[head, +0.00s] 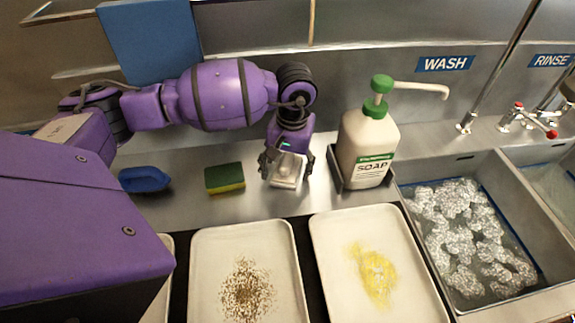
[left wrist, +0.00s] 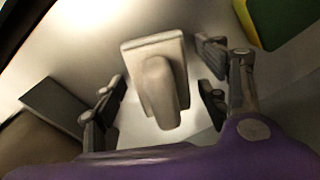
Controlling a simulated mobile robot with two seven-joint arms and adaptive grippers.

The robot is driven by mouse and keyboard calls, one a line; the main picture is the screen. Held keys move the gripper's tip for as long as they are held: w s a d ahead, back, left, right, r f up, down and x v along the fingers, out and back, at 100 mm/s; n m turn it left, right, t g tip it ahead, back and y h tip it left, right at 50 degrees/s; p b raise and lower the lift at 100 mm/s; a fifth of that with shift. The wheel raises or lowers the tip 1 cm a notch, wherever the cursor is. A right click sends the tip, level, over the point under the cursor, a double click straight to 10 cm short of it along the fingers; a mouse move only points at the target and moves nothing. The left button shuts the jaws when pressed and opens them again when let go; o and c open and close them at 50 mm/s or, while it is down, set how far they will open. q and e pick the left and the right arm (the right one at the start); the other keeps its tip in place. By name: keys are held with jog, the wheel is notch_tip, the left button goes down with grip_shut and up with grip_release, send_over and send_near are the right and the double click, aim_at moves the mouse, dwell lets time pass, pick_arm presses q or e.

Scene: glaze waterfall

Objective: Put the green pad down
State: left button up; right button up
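The green pad (head: 225,178), green on top with a yellow lower layer, lies flat on the steel counter, held by nothing. Its corner shows at the upper right of the left wrist view (left wrist: 285,20). My left gripper (head: 287,172) is to the right of the pad, pointing down over the counter. Its fingers (left wrist: 160,90) stand apart on either side of a pale block with a raised grip (left wrist: 155,80). Gaps show between the fingers and the block. The block also shows in the head view (head: 287,170). My right gripper is not in view.
A soap bottle (head: 366,145) stands in a dark holder right of the gripper. A blue item (head: 143,180) lies left of the pad. Trays with brown specks (head: 201,240) and a yellow smear (head: 326,235) are in front. A foamy sink (head: 455,240) is at right.

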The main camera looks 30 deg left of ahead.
aim_at(290, 160)
pick_arm(q)
jog(key=shift+r, duration=0.1)
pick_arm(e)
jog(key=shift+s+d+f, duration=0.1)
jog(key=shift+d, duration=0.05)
pick_arm(q)
jog(key=shift+r, duration=0.25)
jog(key=r+p, duration=0.1)
jog(key=r, duration=0.2)
jog(key=r+p, duration=0.1)
jog(key=r, duration=0.3)
jog(key=r+p, duration=0.1)
jog(key=r, duration=0.2)
jog(key=shift+d+r, duration=0.3)
jog(key=shift+d, duration=0.1)
jog(key=shift+r, duration=0.55)
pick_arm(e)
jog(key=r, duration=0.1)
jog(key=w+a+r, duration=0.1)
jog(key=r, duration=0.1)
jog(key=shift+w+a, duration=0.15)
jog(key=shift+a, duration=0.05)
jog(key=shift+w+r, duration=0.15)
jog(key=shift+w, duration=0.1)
